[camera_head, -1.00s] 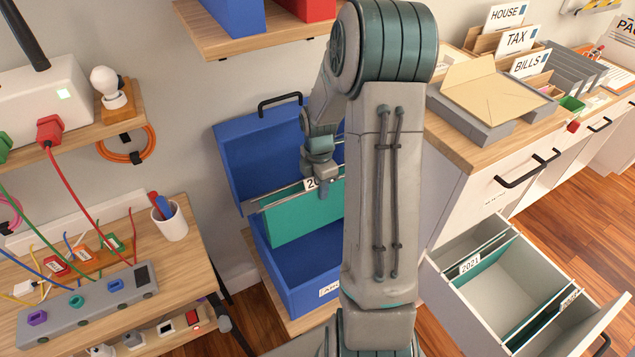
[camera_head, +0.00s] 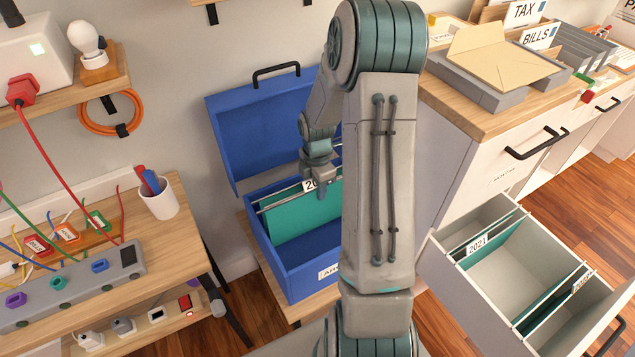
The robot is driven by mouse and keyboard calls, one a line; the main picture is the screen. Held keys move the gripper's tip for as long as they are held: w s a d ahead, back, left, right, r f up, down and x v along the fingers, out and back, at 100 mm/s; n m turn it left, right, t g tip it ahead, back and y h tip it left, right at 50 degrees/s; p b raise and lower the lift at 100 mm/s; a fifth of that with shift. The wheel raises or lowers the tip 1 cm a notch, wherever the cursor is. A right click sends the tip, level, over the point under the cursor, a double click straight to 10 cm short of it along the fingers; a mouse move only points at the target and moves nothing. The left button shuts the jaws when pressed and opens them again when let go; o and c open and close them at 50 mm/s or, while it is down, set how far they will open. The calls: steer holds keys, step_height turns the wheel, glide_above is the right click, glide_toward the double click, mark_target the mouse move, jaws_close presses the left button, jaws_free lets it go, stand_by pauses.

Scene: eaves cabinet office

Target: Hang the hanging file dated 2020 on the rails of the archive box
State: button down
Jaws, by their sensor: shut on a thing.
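The blue archive box (camera_head: 310,276) stands with its lid (camera_head: 245,135) open against the wall. My gripper (camera_head: 321,188) is above the box, shut on the top edge of a green hanging file (camera_head: 300,218). The file's white tab begins with "20"; the rest is hidden by my gripper. The file is upright, its lower part inside the box and its top bar close to the level of the rim. My arm covers the right end of the file and the right side of the box, so I cannot tell whether the bar rests on the rails.
An open drawer (camera_head: 515,245) at right holds a file tabbed 2021 (camera_head: 478,243) and another file towards its front. A wooden desk (camera_head: 170,240) with a pen cup (camera_head: 158,198) stands left of the box. A cabinet (camera_head: 500,165) stands on the right.

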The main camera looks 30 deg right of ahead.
mark_target(317, 210)
steer(key=shift+f+b, duration=3.3)
steer(key=shift+f, duration=2.05)
steer(key=c, duration=0.5)
jaws_free()
steer(key=shift+r+p, duration=2.75)
steer(key=shift+r, duration=0.3)
